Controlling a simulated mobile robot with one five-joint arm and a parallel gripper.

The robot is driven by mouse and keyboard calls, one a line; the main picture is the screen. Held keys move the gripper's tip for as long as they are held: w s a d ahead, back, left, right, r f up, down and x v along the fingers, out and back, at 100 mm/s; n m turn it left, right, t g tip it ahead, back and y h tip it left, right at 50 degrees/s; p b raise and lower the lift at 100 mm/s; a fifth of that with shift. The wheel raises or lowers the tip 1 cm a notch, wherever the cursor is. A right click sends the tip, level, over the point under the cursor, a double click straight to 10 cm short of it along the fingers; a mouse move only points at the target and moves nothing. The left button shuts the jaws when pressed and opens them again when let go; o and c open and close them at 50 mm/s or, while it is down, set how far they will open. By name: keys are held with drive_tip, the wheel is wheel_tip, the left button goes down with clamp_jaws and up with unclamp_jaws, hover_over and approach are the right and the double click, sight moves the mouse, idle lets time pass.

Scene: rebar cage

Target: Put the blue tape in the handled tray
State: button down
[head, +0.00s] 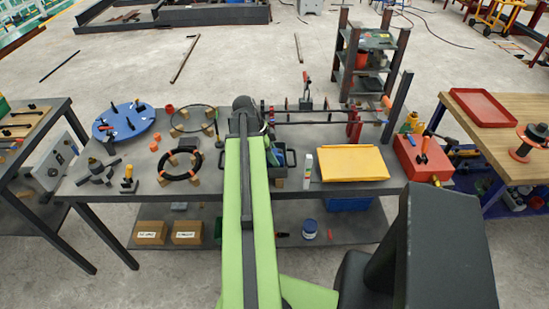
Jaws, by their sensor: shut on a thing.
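I cannot make out the blue tape for sure. A dark tray with a loop handle (291,158) stands at the middle of the workbench, largely hidden behind my green arm. Something green and blue shows at its visible part, too small to name. My arm reaches forward over the bench and ends in a dark wrist part near the bench's far side. The fingers of my gripper are hidden behind the arm, so neither they nor anything in them shows.
Right of the tray are a white bottle (308,168), a yellow folder (352,164) and a red toolbox (423,158). A black ring (180,176) and a blue disc (123,124) lie left. A dark rack (367,65) rises behind. A blue-and-white round thing (310,228) sits on the lower shelf.

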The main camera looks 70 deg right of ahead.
drive_tip(key=shift+f+b, duration=0.65)
drive_tip(key=c, duration=1.3)
unclamp_jaws()
drive_tip(key=shift+o, duration=0.2)
drive_tip(key=shift+r, duration=0.2)
drive_tip(key=shift+r+p, duration=0.35)
drive_tip(key=shift+p, duration=0.2)
drive_tip(key=p+v, duration=1.1)
drive_tip(key=v, duration=0.1)
drive_tip(key=shift+r, duration=0.15)
drive_tip(key=shift+w, duration=0.1)
